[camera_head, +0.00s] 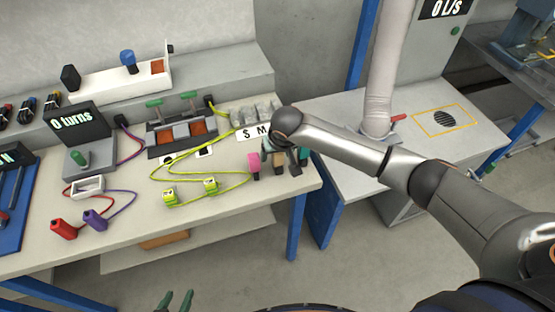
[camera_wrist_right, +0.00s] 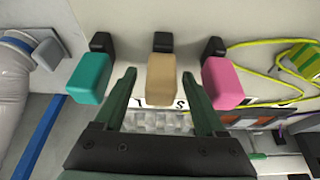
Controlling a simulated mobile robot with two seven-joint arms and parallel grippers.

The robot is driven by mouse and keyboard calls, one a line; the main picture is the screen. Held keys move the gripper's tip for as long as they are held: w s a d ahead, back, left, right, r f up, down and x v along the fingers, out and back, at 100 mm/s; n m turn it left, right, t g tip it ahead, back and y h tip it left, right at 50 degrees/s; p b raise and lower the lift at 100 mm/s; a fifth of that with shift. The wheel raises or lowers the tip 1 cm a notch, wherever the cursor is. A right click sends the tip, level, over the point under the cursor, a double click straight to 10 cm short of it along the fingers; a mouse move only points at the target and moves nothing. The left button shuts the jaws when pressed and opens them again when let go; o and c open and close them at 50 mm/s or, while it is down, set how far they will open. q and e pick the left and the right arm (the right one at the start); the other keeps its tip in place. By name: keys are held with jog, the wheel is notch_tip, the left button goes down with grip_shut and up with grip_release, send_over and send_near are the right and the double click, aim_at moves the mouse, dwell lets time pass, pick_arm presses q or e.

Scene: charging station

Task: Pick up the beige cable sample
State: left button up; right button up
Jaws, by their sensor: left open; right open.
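The beige cable sample (camera_wrist_right: 161,85) is a tan block with a dark end, standing between a teal sample (camera_wrist_right: 88,78) and a pink sample (camera_wrist_right: 222,83). In the head view the beige sample (camera_head: 279,161) shows below my right wrist, near the table's right front corner. My right gripper (camera_wrist_right: 159,74) is open, with one green finger on each side of the beige block. Small gaps appear beside it; I cannot tell whether a finger touches. In the head view my right arm hides most of this gripper. My left gripper (camera_head: 178,298) is open and empty at the bottom edge.
The pink sample (camera_head: 253,163) and teal sample (camera_head: 303,154) stand close on both sides. Yellow cables (camera_head: 225,182) with connectors lie to the left. A grey side table (camera_head: 345,130) with a large hose (camera_head: 388,70) stands to the right.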

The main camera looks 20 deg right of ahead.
jog(key=shift+w+f, duration=0.2)
jog(key=shift+f, duration=0.25)
grip_shut()
dwell(0.3)
